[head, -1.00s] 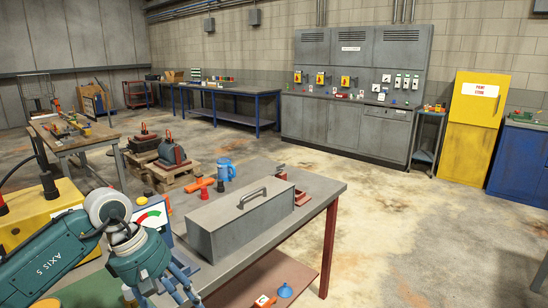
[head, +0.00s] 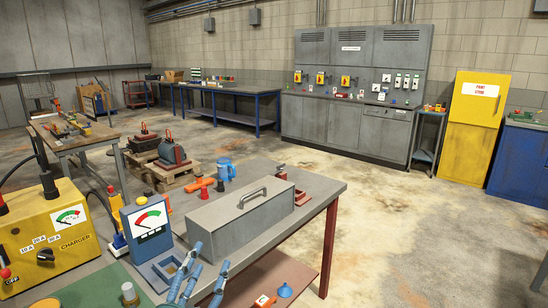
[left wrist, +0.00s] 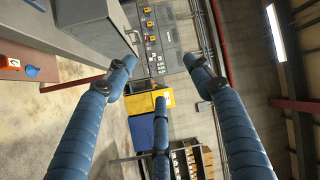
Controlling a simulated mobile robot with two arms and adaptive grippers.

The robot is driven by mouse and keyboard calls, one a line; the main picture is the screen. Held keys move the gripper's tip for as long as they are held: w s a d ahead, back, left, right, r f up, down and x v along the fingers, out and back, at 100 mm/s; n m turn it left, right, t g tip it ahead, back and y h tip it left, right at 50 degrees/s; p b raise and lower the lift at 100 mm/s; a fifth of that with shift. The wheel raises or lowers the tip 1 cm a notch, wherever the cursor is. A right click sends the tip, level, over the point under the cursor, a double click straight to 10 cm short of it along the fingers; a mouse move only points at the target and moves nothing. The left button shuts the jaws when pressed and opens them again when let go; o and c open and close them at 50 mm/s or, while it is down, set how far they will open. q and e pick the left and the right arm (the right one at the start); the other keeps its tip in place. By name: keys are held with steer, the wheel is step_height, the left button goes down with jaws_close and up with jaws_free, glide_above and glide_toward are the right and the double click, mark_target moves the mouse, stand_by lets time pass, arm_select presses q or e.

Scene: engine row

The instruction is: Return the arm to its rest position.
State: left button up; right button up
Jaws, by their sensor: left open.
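My left gripper (head: 205,267) shows at the bottom of the head view as blue fingers in front of the grey metal toolbox (head: 240,218). In the left wrist view the fingers of my left gripper (left wrist: 160,75) are spread apart with nothing between them. The gripper is open and empty. Most of the left arm is below the head view's lower edge. My right gripper does not show.
The workbench (head: 322,188) holds the toolbox, a blue meter (head: 147,228), a blue mug (head: 226,170) and orange parts. A yellow charger (head: 47,240) stands at left. Below are a blue funnel (head: 285,290) and a lower shelf. The floor at right is clear.

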arm_select(q)
steer(key=s+a+f+n+g+y, duration=0.2)
steer(key=s+f+n, duration=0.1)
steer(key=f, duration=0.3)
steer(key=s+a+f+n+g+y, duration=0.1)
steer(key=s+a+f+n+g, duration=0.15)
steer(key=f, duration=0.35)
steer(key=s+a+f+n+g, duration=0.1)
steer(key=s+f+n+g, duration=0.4)
steer(key=s+f, duration=0.6)
steer(key=s+f+n+g, duration=0.3)
steer(key=s+f+g, duration=0.3)
steer(key=s, duration=0.8)
step_height(320, 180, down, 27)
steer(key=s+g, duration=0.1)
steer(key=s, duration=0.1)
steer(key=s+a+f+g, duration=0.1)
steer(key=s+a+f, duration=0.2)
steer(key=s+f, duration=1.3)
steer(key=shift+s, duration=0.5)
